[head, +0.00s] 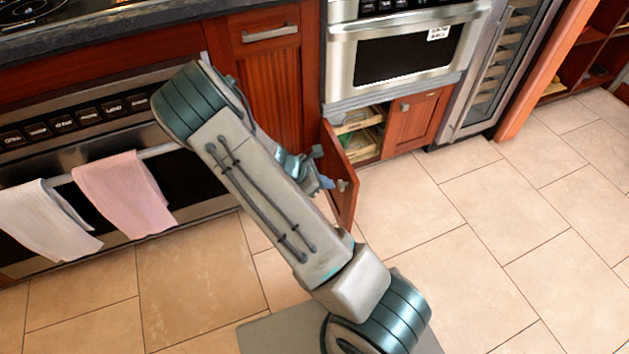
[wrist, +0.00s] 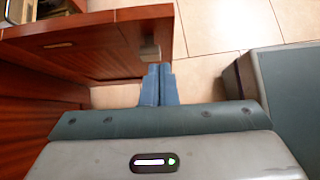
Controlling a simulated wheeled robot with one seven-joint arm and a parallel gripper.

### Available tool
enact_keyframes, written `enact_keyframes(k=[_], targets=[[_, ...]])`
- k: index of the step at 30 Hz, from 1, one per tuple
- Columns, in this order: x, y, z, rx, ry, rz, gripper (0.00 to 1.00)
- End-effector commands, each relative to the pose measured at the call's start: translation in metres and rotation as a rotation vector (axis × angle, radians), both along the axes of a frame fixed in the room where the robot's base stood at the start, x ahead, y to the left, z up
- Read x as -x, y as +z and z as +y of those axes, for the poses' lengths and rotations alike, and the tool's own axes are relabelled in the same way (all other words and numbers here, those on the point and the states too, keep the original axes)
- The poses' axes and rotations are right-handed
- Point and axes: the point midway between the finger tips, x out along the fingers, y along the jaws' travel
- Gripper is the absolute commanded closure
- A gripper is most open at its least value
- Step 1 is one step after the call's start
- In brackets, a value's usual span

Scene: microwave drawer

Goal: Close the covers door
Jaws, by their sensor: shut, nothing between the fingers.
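The covers door (head: 340,176) is a red-brown wooden cabinet door under the microwave drawer. It stands swung open, out over the floor, with a small square metal knob. In the wrist view the door (wrist: 90,42) stretches across the upper left, with its knob (wrist: 150,48) near the fingertips. My gripper (wrist: 158,72) is shut and empty, with its blue fingers close by the knob; I cannot tell whether they touch. In the head view my gripper (head: 326,182) is beside the door, and my arm hides part of it.
The open cabinet (head: 361,130) shows items on shelves. A matching door (head: 416,118) beside it is closed. The microwave drawer (head: 405,50) is above. An oven with two towels (head: 125,195) on its handle stands at left. Tiled floor (head: 480,240) is clear at right.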

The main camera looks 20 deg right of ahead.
Motion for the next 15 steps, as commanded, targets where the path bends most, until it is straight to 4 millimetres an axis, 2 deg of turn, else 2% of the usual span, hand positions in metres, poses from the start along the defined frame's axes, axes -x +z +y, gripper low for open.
enact_keyframes(k=[2,6,10,15], targets=[[0.001,-0.015,-0.012,0.002,-0.002,0.002,1.0],[0.002,-0.011,-0.034,0.0,-0.003,-0.001,1.0],[0.002,-0.01,-0.045,0.0,-0.001,-0.001,1.0],[0.003,-0.009,-0.049,0.0,0.0,0.0,1.0]])
